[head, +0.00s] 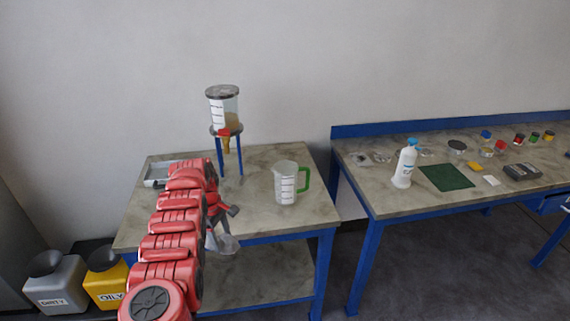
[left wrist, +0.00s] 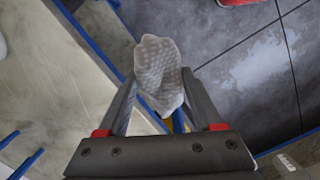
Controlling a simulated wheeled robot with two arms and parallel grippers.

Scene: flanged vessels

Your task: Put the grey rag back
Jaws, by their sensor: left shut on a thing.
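The grey rag (left wrist: 160,72) is a pale, dimpled cloth, pinched between the fingertips of my left gripper (left wrist: 158,88) in the left wrist view. In the head view the rag (head: 226,244) hangs from my left gripper (head: 222,222) at the front edge of the left table (head: 262,222). Part of the gripper is hidden behind my red arm. My right gripper is not in view.
A measuring jug (head: 286,183) with a green handle and a vessel (head: 224,106) on a blue tripod stand on the left table. A grey tray (head: 157,174) is partly behind my arm. Containers (head: 56,284) marked DIRTY and OILY (head: 106,276) stand lower left. The right table (head: 400,205) holds a white bottle (head: 404,167).

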